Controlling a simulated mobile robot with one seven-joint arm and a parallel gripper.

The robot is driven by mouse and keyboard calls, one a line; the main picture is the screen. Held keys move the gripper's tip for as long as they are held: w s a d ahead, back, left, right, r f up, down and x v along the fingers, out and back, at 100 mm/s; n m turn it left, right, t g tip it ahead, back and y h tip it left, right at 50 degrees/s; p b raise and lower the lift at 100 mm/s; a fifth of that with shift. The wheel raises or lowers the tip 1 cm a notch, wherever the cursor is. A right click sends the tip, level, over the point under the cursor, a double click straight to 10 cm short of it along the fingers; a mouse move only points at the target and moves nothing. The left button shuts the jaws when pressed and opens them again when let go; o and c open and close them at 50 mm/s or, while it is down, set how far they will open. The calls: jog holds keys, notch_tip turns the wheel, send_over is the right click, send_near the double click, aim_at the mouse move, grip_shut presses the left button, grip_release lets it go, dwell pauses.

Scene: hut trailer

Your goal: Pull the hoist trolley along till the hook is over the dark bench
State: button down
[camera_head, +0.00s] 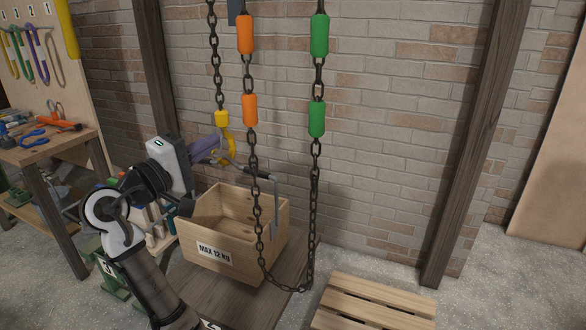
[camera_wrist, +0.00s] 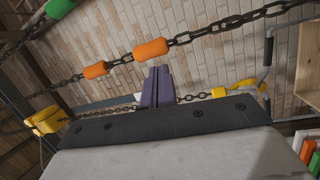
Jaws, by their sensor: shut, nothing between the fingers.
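The yellow hook (camera_head: 223,138) hangs on a dark chain at the left-centre of the head view. It also shows in the wrist view (camera_wrist: 245,88). The grey handle (camera_head: 262,176) of a wooden crate (camera_head: 222,262) marked "MAX 12 kg" reaches up to the hook; I cannot tell if it is hooked on. My gripper (camera_head: 213,150), with purple fingers, is shut and empty just left of the hook. A hand-chain loop with orange sleeves (camera_head: 246,34) and green sleeves (camera_head: 319,36) hangs to the right. A dark plank surface (camera_head: 250,302) lies below the crate. The trolley is not clearly visible.
A light slatted pallet (camera_head: 372,305) lies to the right on the grey floor. A tool-covered workbench (camera_head: 62,150) stands at the left. Dark posts (camera_head: 470,150) stand against the brick wall. A yellow block (camera_wrist: 45,121) shows in the wrist view.

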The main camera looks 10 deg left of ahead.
jog(key=w+d+f+m+g+h+p, duration=0.1)
jog(key=w+d+g+h, duration=0.1)
jog(key=d, duration=0.6)
jog(key=w+d+f+m+g+h+p, duration=0.1)
jog(key=w+d+f+g+h, duration=0.1)
jog(key=d, duration=0.6)
jog(key=shift+w+d+f+g, duration=0.3)
jog(key=shift+w+g, duration=0.1)
jog(key=shift+g, duration=0.4)
